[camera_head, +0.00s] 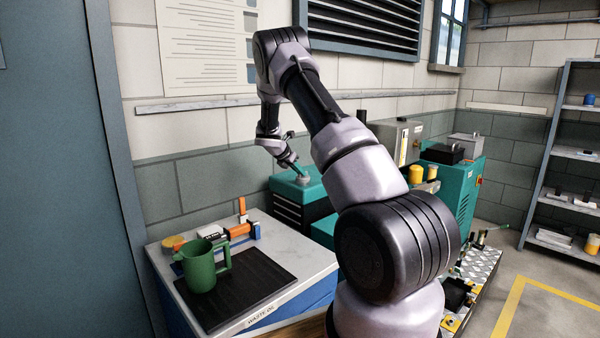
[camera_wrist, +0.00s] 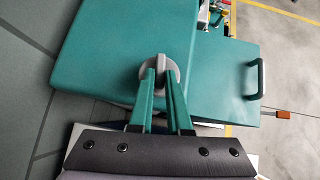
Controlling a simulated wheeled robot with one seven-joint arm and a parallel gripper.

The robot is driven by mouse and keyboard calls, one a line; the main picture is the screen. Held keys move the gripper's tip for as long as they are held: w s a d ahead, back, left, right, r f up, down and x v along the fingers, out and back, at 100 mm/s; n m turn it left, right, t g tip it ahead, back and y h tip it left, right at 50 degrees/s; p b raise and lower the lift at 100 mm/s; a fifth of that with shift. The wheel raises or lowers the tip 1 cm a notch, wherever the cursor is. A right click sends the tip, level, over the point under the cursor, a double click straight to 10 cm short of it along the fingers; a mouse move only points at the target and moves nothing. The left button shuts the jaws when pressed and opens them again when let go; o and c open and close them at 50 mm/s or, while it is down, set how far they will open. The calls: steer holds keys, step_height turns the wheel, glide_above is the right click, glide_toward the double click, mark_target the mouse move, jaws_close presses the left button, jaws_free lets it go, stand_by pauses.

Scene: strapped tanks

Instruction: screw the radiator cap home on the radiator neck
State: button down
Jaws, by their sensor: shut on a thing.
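The radiator cap (camera_wrist: 172,72) is a grey round cap with a raised bar across its top. In the wrist view it sits over the teal top of the radiator unit (camera_wrist: 110,60). My gripper (camera_wrist: 161,72) has its two teal fingers shut on the cap's bar. In the head view my gripper (camera_head: 298,171) reaches down to the grey cap (camera_head: 303,179) on the teal top (camera_head: 285,186) of the dark unit by the wall. The radiator neck is hidden under the cap, so I cannot tell how far the cap is seated.
A lower teal box with a black handle (camera_wrist: 262,78) adjoins the unit. A bench (camera_head: 165,262) at left holds a green jug (camera_head: 203,270) on a black mat (camera_head: 262,277) and an orange-handled tool (camera_head: 240,229).

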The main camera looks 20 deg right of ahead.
steer(key=m+g, duration=0.2)
steer(key=m, duration=0.1)
steer(key=shift+w+a+f+h, duration=0.1)
steer(key=shift+w+h, duration=0.2)
steer(key=shift+w, duration=0.1)
steer(key=shift+m+g, duration=0.7)
steer(key=shift+m, duration=0.1)
steer(key=shift+w+m+g, duration=0.3)
steer(key=shift+m+g, duration=0.3)
steer(key=shift+m, duration=0.2)
steer(key=m+g, duration=0.2)
steer(key=m, duration=0.1)
steer(key=shift+w, duration=0.25)
steer(key=c, duration=0.8)
jaws_free()
